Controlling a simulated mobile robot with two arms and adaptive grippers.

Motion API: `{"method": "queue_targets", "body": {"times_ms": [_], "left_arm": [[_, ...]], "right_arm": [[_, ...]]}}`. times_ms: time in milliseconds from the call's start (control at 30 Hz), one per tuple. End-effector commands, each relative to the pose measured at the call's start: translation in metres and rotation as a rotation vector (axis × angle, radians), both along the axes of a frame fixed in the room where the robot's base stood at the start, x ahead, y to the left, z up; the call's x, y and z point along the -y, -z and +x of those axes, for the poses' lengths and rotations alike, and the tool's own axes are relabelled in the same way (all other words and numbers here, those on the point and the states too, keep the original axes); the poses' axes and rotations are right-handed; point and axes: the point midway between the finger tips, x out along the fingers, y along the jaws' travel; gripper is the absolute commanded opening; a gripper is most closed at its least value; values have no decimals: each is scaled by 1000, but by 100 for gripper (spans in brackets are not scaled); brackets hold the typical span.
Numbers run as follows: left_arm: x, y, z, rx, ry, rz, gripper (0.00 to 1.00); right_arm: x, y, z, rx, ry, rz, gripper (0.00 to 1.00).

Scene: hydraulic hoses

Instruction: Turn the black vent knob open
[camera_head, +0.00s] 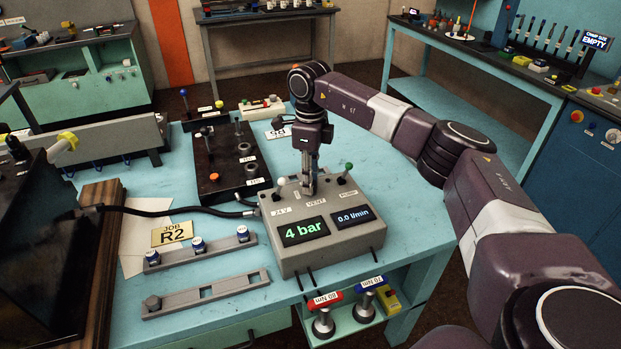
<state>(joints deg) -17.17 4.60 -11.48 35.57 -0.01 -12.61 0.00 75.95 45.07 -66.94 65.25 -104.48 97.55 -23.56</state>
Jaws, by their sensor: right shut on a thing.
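A grey control box (325,250) stands on the blue table, with a green "4 bar" display (303,231) and a blue "0.0 l/min" display (353,215). The label VENT (316,202) is at the middle of its top. My right gripper (309,190) points down just behind this label and is shut on the black vent knob. Its fingers hide the knob, so I cannot tell how far it is turned. My left gripper is not in view.
A black valve block (215,150) with levers stands behind left. A black hose (165,213) runs to the box. Grey racks (215,291) lie at front left.

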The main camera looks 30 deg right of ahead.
Motion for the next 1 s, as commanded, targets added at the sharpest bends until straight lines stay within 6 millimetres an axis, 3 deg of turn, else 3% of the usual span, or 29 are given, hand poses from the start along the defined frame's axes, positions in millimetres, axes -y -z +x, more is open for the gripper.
{"method": "queue_targets", "body": {"times_ms": [300,900,933,1000], "left_arm": [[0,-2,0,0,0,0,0],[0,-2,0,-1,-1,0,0],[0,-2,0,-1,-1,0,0],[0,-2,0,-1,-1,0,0]], "right_arm": [[0,-3,2,9,144,0,2],[0,-4,3,11,181,2,2],[1,-4,3,11,181,2,28],[0,-4,3,11,180,1,36]]}}
